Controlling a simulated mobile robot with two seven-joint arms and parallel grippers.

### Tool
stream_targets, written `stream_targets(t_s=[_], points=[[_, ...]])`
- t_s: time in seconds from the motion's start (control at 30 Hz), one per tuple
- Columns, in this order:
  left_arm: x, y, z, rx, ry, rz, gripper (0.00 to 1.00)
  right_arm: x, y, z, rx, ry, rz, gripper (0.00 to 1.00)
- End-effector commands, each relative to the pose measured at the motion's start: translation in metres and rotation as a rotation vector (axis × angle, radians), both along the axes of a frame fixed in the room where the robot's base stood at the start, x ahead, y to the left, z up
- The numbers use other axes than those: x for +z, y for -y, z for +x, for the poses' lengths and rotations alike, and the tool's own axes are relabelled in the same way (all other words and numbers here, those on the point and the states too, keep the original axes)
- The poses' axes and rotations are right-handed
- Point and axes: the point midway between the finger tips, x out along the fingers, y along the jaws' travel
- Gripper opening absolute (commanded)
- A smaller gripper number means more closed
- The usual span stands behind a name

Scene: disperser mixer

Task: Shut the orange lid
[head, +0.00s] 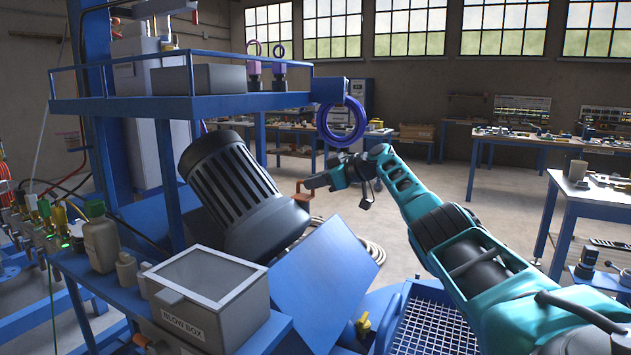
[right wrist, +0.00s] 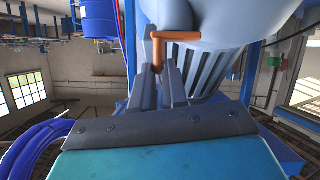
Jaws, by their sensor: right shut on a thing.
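My right gripper (head: 308,183) is at the middle of the head view, beside the dark ribbed motor housing (head: 235,190). An orange bent bar (head: 301,198) shows at its fingertips. In the right wrist view the same orange bar (right wrist: 178,36) rises between the two fingers (right wrist: 161,72), which are shut on its upright part. Its upper arm points right, in front of a large pale blue rounded body (right wrist: 225,14). I see only this bar in orange near the gripper; a lid panel joined to it cannot be made out. My left gripper is not in view.
A tilted blue panel (head: 325,268) stands below the right gripper. A grey blow box (head: 207,290) with a clear top is at lower left. A purple ring (head: 341,137) hangs from the blue shelf (head: 180,104) above. Open floor (head: 450,205) lies behind my right arm.

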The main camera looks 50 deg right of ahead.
Motion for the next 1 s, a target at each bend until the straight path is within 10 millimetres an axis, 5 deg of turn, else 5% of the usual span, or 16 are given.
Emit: stream_targets(t_s=[0.33, 0.37, 0.43, 1.0], points=[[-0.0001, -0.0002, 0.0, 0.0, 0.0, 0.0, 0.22, -0.0001, 0.0025, -0.0007, -0.007, 0.0, -0.003, 0.0], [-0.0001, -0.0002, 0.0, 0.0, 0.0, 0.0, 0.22, -0.0001, 0.0025, -0.0009, -0.006, 0.0, -0.003, 0.16], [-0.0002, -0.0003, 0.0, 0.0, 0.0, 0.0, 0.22, -0.0002, 0.0023, -0.0008, -0.006, 0.0, -0.003, 0.22], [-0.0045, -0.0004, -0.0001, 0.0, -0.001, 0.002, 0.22, 0.0013, 0.0039, -0.0099, -0.002, 0.0, -0.001, 0.22]])
